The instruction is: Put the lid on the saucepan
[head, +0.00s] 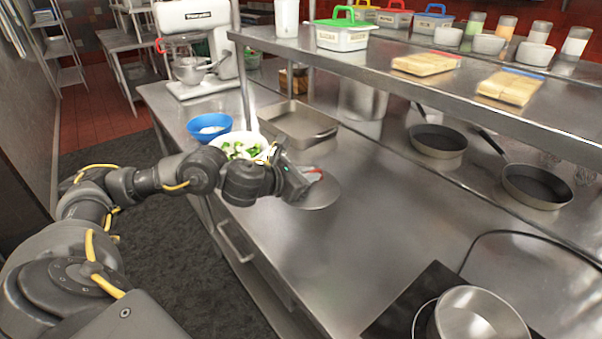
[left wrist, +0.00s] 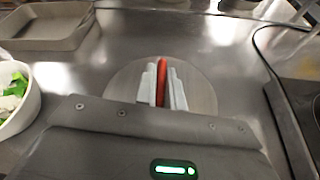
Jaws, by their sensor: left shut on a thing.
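The lid (head: 325,192) is a flat, round metal disc with a red handle, over the steel counter left of the middle. My left gripper (head: 308,178) is shut on its handle. In the left wrist view the lid (left wrist: 205,92) lies beyond the fingers (left wrist: 163,84), which stand on both sides of the red handle. I cannot tell whether the lid touches the counter. The saucepan (head: 478,318) is metal and open on top, at the bottom right of the head view, on a dark hob, well apart from the lid. My right gripper does not show.
A white bowl of green and white food (head: 257,141) is close beside my left gripper, with a blue bowl (head: 209,120) behind it. A metal tray (head: 287,126) lies further back. A shelf (head: 470,92) overhangs the counter's rear. Counter between lid and hob (head: 436,276) is clear.

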